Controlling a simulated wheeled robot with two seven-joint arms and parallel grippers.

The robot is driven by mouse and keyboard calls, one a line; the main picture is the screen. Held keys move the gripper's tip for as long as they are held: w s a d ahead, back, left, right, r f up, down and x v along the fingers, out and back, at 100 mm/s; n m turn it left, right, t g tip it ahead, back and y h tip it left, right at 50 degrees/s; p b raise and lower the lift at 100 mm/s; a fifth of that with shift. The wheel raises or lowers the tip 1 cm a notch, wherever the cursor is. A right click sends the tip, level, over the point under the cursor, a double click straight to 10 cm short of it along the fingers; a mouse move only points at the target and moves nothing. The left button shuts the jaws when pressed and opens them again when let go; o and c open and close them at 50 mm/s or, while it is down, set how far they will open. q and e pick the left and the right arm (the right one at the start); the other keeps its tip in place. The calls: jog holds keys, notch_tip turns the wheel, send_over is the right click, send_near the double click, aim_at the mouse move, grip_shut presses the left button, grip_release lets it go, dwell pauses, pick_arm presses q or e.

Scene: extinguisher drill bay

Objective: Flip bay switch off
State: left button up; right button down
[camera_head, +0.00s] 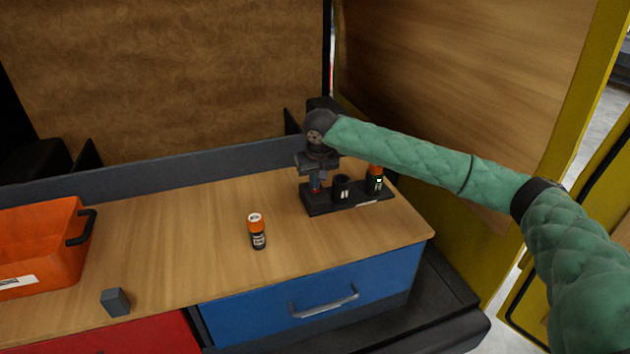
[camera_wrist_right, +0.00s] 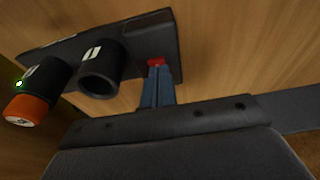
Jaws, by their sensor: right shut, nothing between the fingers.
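The charging-style bay (camera_head: 345,202) is a dark block near the table's back right corner, and it also shows in the wrist view (camera_wrist_right: 142,32). It has two round cups. A small red switch (camera_wrist_right: 156,62) sits at the bay's end beside the empty cup (camera_wrist_right: 101,80). My right gripper (camera_head: 315,182) points down over that end. Its blue-grey fingers (camera_wrist_right: 157,82) are shut and empty, with their tips at the red switch, seeming to touch it. The fingers partly hide the switch, so its tilt cannot be told. My left gripper is out of view.
An orange-capped canister (camera_head: 375,180) stands in the other cup, with a green light beside it (camera_wrist_right: 18,84). Another orange-capped canister (camera_head: 257,232) stands on the wooden tabletop. An orange bin (camera_head: 40,250) and a grey block (camera_head: 115,302) are at left.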

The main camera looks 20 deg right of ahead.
jog(key=shift+s+f+t, duration=0.25)
jog(key=shift+f+t, duration=0.15)
jog(key=shift+f, duration=0.1)
jog(key=shift+r, duration=0.15)
jog(key=shift+w, duration=0.1)
jog(key=shift+w+r+p, duration=0.2)
jog(key=shift+w+p, duration=0.1)
jog(key=shift+w, duration=0.1)
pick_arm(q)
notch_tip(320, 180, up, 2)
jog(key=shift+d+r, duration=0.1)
pick_arm(e)
jog(key=shift+w, duration=0.35)
